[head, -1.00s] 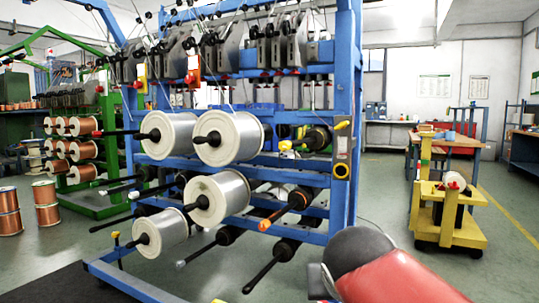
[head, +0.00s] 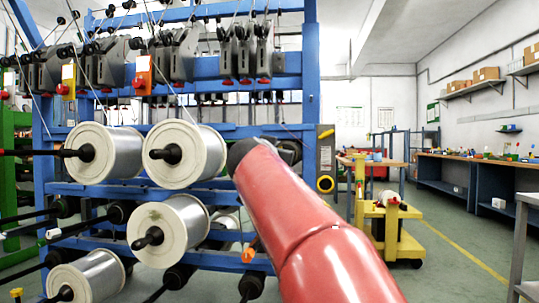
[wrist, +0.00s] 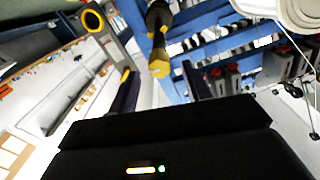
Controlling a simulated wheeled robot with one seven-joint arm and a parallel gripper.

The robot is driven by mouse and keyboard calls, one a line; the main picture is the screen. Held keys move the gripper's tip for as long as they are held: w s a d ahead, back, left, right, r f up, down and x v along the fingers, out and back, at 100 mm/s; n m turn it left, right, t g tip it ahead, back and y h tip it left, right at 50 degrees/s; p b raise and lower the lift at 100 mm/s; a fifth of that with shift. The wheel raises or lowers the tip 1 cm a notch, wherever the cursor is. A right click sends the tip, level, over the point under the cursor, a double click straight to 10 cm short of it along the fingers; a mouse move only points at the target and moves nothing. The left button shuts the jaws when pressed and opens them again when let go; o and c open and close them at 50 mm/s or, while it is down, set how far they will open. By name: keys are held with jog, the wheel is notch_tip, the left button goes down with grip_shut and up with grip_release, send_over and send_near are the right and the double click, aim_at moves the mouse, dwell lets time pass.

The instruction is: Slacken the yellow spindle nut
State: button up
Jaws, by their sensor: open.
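The yellow spindle nut (wrist: 159,66) sits on the end of a dark spindle (wrist: 157,22) in the wrist view. It appears in line with the gap between the fingertips of my gripper (wrist: 157,80). One dark finger shows on each side, spread apart, with nothing held. I cannot tell how much depth separates the fingertips from the nut. In the head view my red arm reaches to the right part of the blue creel frame (head: 312,80). It hides the nut and most of my gripper there.
White wire spools (head: 186,156) stick out on spindles left of my arm. An orange-tipped spindle (head: 249,255) shows lower down. A yellow cart (head: 392,228) stands farther right on open floor.

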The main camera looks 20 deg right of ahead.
jog(key=shift+p+x, duration=0.5)
jog(key=shift+x, duration=1.6)
jog(key=shift+d, duration=0.1)
jog(key=c, duration=1)
